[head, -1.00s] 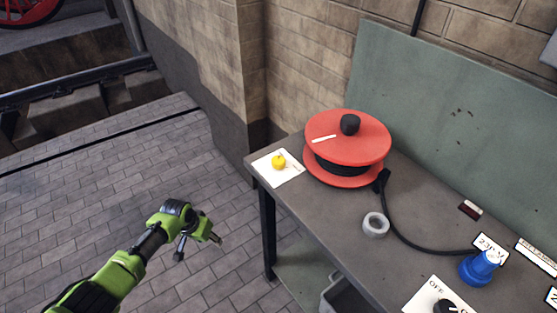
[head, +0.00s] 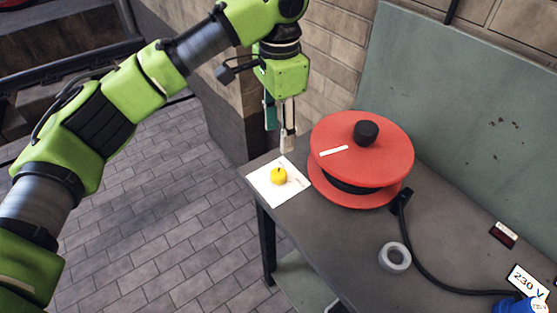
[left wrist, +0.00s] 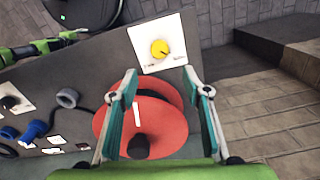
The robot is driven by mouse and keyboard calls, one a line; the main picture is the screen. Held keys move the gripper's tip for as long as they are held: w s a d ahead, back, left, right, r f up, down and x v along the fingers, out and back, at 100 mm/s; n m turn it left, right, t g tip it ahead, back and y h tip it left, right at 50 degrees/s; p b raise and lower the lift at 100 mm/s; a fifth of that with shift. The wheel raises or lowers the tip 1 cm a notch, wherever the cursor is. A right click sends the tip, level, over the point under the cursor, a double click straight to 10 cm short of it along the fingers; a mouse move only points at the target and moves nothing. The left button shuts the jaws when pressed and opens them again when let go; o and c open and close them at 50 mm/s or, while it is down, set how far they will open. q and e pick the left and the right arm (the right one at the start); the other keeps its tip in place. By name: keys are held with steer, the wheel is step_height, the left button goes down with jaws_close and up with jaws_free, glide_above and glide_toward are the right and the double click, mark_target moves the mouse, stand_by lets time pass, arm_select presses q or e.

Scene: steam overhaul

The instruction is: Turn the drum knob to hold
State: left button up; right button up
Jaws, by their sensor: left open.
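A small yellow knob (head: 279,176) sits on a white plate (head: 262,188) at the table's left end, beside the red cable drum (head: 390,150). The knob has a dark pointer mark; its lettering is too small to read in the head view. In the left wrist view the knob (left wrist: 160,48) and its plate (left wrist: 143,37) lie beyond my fingertips, with small marks at the plate's lower corners. My left gripper (head: 279,140) points down above and behind the knob, open and empty, not touching it. The wrist view shows its fingers (left wrist: 160,82) spread apart.
The red drum with its black top handle (head: 366,132) stands close to the knob's right. A grey tape roll (head: 394,257), a black cable (head: 430,270) and a blue plug (head: 515,306) lie farther right. A brick wall and green board (head: 470,110) rise behind the table.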

arm_select(q)
glide_above(279, 173)
step_height(279, 173, down, 5)
steer(key=shift+f, duration=0.2)
step_height(279, 173, down, 6)
steer(key=shift+f+p, duration=0.25)
steer(key=shift+p, duration=0.25)
steer(key=shift+w+f, duration=0.1)
steer(key=shift+f, duration=0.25)
steer(key=shift+c, duration=1.1)
steer(key=c, duration=0.9)
arm_select(e)
steer(key=shift+s+a+r, duration=0.1)
steer(key=shift+s+r, duration=0.15)
steer(key=shift+s, duration=0.4)
steer(key=shift+s+a+r, duration=0.1)
steer(key=shift+s+r, duration=0.15)
steer(key=shift+s, duration=0.35)
